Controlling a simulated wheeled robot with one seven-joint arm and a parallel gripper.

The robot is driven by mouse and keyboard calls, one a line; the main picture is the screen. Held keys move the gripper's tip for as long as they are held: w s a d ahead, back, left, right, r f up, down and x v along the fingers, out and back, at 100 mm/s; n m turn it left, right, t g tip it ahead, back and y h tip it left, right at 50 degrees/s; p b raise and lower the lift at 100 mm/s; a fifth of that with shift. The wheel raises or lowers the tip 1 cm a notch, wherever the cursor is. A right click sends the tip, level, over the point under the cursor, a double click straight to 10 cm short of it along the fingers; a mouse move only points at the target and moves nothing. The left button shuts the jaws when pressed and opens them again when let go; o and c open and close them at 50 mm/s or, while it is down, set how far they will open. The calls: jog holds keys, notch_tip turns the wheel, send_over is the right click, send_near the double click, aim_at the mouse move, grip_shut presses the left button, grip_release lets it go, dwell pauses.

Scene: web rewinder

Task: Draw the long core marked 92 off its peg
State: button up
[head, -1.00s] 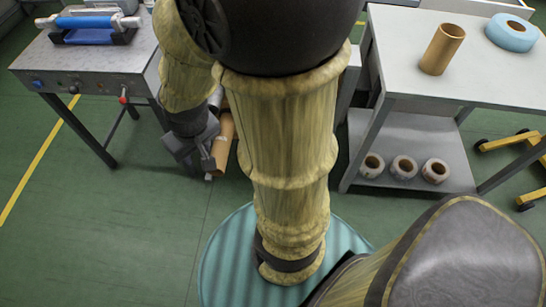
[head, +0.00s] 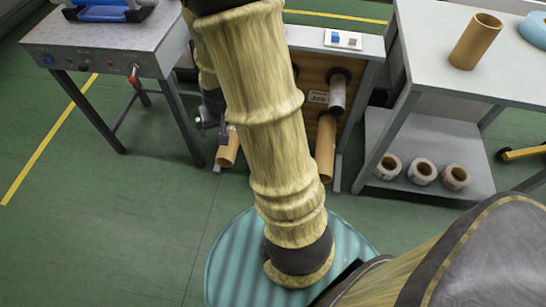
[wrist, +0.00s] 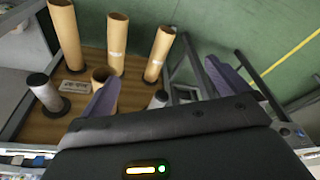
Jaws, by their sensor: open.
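In the wrist view, several brown cores stand out from a wooden board (wrist: 80,110): a left one (wrist: 66,32), a middle one (wrist: 117,42) and a right one (wrist: 158,55). The middle and right ones carry small labels too small to read, so I cannot tell which is 92. A shorter brown core (wrist: 100,75) sits lower, partly behind my left finger. My gripper (wrist: 163,67) is open and empty, its fingers apart with the right core appearing between them. In the head view my gripper (head: 208,120) is partly hidden behind my arm, near a brown core (head: 228,148).
Grey cylinders (wrist: 45,92) (wrist: 158,100) and a small sign (wrist: 75,88) are on the board. In the head view another brown core (head: 325,150) projects right of my arm. A grey table (head: 110,45) stands left, a shelved bench (head: 440,85) right.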

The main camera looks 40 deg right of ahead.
jog(key=d+f+m+b, duration=0.2)
jog(key=d+f, duration=0.4)
jog(key=f, duration=0.5)
jog(key=w+d+f+m+h+b, duration=0.1)
jog(key=d+f+b, duration=0.4)
jog(key=f, duration=0.5)
jog(key=w+d+f+m+h+b, duration=0.1)
jog(key=d+f+m+b, duration=0.2)
jog(key=d+f, duration=0.4)
notch_tip(320, 180, down, 5)
jog(key=shift+w+d+r+b, duration=0.15)
jog(key=shift+r+b, duration=0.05)
jog(key=shift+b, duration=0.45)
jog(key=shift+d+f, duration=0.2)
jog(key=shift+f, duration=0.05)
jog(key=shift+r, duration=0.1)
jog(key=b+x, duration=0.6)
jog(key=x, duration=0.1)
jog(key=shift+b+x, duration=1.4)
jog(key=shift+x, duration=1.55)
jog(key=shift+d, duration=0.1)
